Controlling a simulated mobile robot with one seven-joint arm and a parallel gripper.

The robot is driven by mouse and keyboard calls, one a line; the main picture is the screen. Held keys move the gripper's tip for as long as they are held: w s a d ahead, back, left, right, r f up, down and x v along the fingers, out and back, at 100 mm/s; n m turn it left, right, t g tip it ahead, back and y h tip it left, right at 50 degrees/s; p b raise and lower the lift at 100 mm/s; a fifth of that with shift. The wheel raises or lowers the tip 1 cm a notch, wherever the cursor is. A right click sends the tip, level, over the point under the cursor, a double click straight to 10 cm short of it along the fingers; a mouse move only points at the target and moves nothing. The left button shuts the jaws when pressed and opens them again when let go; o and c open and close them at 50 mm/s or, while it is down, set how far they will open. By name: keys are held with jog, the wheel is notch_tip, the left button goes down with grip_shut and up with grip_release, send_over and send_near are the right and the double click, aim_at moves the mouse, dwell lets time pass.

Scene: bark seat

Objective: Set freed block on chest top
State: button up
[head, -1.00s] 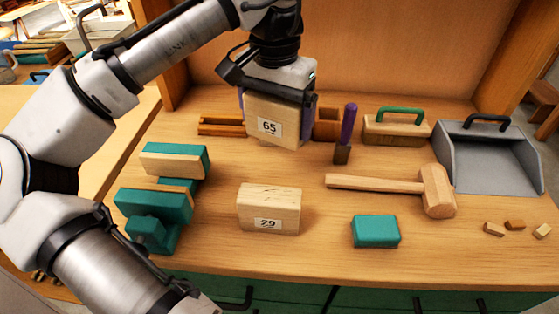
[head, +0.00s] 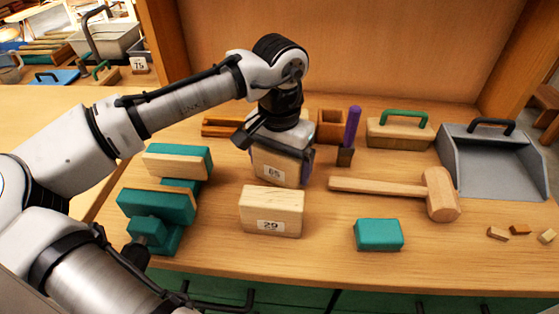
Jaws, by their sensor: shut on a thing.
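My gripper (head: 278,150) points down and is shut on a wooden block labelled 65 (head: 268,167). The block is upright, just behind a second wooden block labelled 29 (head: 272,210), which hides its lower edge. I cannot tell whether block 65 touches the wooden top. The wooden top (head: 330,250) is the surface of a chest with green drawer fronts (head: 375,301).
A green vise (head: 160,205) stands at the left. A purple-handled chisel (head: 351,130), a mallet (head: 400,188), a green block (head: 379,235), a brush (head: 398,130) and a dustpan (head: 490,160) lie to the right. Small wood scraps (head: 520,230) are at the right edge.

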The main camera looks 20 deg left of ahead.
jog(key=shift+f, duration=0.15)
jog(key=o, duration=0.8)
jog(key=shift+o, duration=0.2)
notch_tip(320, 180, up, 12)
jog(key=shift+r, duration=0.2)
